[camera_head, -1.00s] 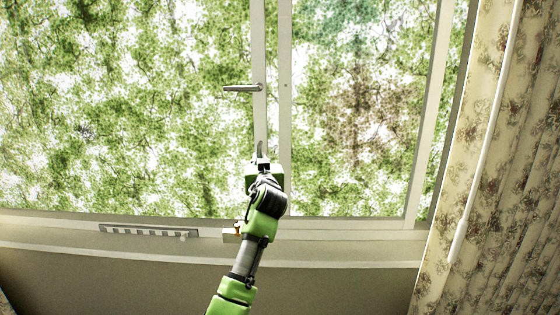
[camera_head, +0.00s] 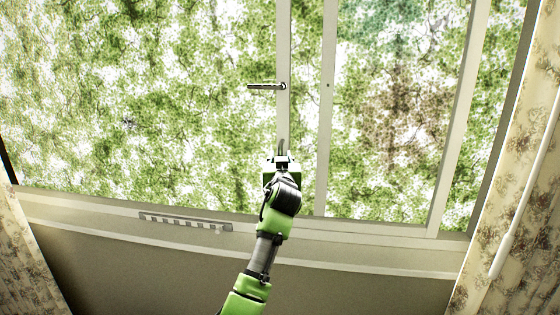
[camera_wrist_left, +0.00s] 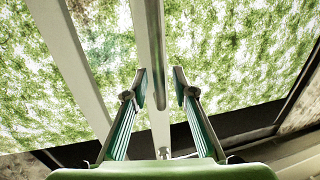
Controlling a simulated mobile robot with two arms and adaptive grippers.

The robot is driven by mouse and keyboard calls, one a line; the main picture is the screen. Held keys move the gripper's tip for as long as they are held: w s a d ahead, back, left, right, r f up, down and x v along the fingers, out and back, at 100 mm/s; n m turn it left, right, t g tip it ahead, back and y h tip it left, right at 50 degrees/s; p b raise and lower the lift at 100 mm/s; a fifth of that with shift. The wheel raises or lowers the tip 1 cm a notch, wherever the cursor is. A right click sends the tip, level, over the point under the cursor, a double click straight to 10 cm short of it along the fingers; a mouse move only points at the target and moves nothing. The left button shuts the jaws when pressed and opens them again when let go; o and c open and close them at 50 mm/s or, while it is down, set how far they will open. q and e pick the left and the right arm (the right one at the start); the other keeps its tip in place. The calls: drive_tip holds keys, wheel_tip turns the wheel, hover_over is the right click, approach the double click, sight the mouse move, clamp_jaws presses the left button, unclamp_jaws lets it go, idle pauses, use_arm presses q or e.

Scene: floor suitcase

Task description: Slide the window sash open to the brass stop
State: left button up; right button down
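The window sash's pale stile (camera_head: 283,40) stands upright in the head view, left of a second stile (camera_head: 329,130). A strip of glass shows between them. A grey lever handle (camera_head: 267,86) juts left from the sash stile. My left gripper (camera_head: 281,160) is at the lower part of this stile. In the left wrist view my left gripper (camera_wrist_left: 160,75) is open. Its two fingers are on either side of a grey vertical bar (camera_wrist_left: 150,40) with a rounded lower end; contact cannot be told. The brass stop is not visible now. My right gripper is not in view.
The sill (camera_head: 380,262) runs under the window, with a slotted vent strip (camera_head: 185,221) left of my arm. Patterned curtains hang at the right (camera_head: 540,170) and left (camera_head: 30,265). A white rod (camera_head: 515,205) hangs before the right curtain.

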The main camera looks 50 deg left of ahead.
use_arm(q)
drive_tip(key=v, duration=1.2)
